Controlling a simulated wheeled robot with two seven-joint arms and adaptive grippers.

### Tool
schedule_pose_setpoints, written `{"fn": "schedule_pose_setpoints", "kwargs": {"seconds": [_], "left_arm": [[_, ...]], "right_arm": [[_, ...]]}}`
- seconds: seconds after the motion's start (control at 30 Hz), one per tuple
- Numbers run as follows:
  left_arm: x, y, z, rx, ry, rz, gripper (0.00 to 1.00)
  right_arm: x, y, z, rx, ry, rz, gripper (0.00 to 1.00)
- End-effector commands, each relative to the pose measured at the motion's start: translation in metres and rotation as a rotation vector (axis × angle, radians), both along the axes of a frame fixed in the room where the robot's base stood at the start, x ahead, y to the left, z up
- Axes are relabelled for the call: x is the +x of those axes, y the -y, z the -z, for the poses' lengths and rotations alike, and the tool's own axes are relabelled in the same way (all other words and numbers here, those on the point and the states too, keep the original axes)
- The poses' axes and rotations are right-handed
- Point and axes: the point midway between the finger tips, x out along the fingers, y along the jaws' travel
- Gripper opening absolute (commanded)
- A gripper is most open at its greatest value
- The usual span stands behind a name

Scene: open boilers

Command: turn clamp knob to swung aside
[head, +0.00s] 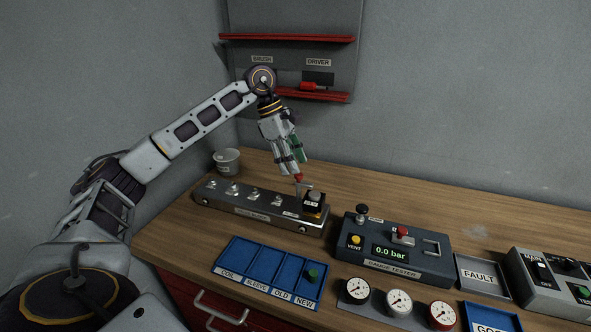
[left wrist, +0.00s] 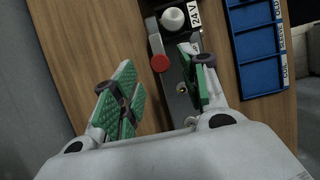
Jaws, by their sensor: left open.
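The red clamp knob (head: 299,178) sits on a thin metal arm at the right end of the grey manifold block (head: 240,209). Beside it stands a dark coil with a pale top (head: 313,199). In the left wrist view the red knob (left wrist: 160,63) is at the end of a grey arm, next to the white-topped post (left wrist: 173,19) and a "24 V" label. My left gripper (head: 290,168) is open and points down just above the knob. In the left wrist view its green-padded fingers (left wrist: 158,75) are spread on either side of the knob, with nothing held. My right gripper is not in view.
A blue divided tray (head: 262,274) with a green-topped part lies in front of the block. The gauge tester (head: 420,262) reading 0.0 bar stands to the right. A grey cup (head: 227,161) is behind the block. The wooden bench behind is mostly clear.

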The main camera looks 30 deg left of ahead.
Motion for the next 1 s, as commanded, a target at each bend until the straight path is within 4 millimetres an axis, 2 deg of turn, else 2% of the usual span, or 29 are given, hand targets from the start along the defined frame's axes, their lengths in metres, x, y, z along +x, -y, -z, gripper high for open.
{"fn": "schedule_pose_setpoints", "kwargs": {"seconds": [0.23, 0.63, 1.0], "left_arm": [[0.002, 0.008, 0.020, 0.000, -0.001, 0.000, 0.44], [0.002, 0.010, 0.024, 0.000, 0.000, 0.000, 0.44], [0.002, 0.010, 0.024, 0.000, 0.000, 0.000, 0.00]], "right_arm": [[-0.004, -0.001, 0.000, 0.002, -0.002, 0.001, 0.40], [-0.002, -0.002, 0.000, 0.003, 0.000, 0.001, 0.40], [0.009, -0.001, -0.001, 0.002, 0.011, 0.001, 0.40]]}}
